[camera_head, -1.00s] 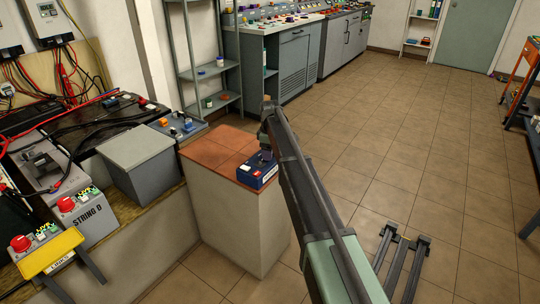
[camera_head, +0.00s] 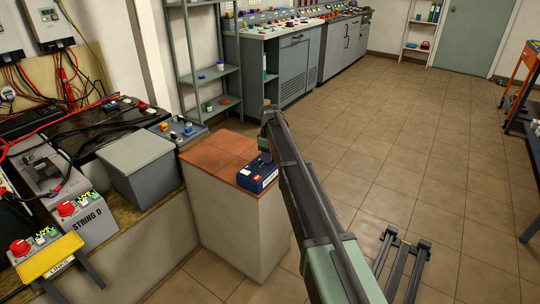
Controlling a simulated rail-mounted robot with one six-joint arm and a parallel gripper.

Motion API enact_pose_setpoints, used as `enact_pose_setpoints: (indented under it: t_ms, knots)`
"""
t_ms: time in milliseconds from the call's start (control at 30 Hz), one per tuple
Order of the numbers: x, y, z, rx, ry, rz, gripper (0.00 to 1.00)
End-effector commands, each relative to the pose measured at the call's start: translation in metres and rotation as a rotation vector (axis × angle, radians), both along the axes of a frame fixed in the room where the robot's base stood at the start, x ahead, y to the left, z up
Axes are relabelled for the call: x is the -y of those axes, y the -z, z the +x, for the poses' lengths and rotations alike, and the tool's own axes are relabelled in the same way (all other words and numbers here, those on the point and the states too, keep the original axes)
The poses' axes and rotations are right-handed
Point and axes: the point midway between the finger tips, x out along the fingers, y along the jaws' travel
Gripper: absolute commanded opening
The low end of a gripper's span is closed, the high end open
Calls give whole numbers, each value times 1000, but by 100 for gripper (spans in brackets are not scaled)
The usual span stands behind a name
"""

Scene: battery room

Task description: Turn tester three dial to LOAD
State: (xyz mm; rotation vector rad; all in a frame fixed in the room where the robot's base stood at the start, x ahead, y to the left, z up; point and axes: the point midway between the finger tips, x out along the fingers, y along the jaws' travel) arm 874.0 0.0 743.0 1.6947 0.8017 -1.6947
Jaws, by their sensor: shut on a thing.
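A small blue box-shaped tester (camera_head: 257,176) with a white label sits on the red-tiled top of a pale plinth, near its right edge. My gripper (camera_head: 265,157) points down at the top of this tester, at the end of my arm. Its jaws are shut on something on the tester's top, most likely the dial. The dial and its setting are hidden by the gripper and too small to read. I cannot read which tester number this is.
The plinth (camera_head: 235,218) stands beside a wall bench. On the bench are a grey box (camera_head: 137,168), a small panel with knobs (camera_head: 178,131), cables and red-button boxes (camera_head: 78,218). Grey shelves (camera_head: 211,70) and control cabinets (camera_head: 290,65) stand behind.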

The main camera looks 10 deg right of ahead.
Motion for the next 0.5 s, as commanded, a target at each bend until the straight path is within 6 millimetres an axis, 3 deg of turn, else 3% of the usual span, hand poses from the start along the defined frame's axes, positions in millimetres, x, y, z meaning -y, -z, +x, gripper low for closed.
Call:
enact_pose_setpoints:
  t_ms: [500]
  knots:
    - [0,0,0,0,478,0,16]
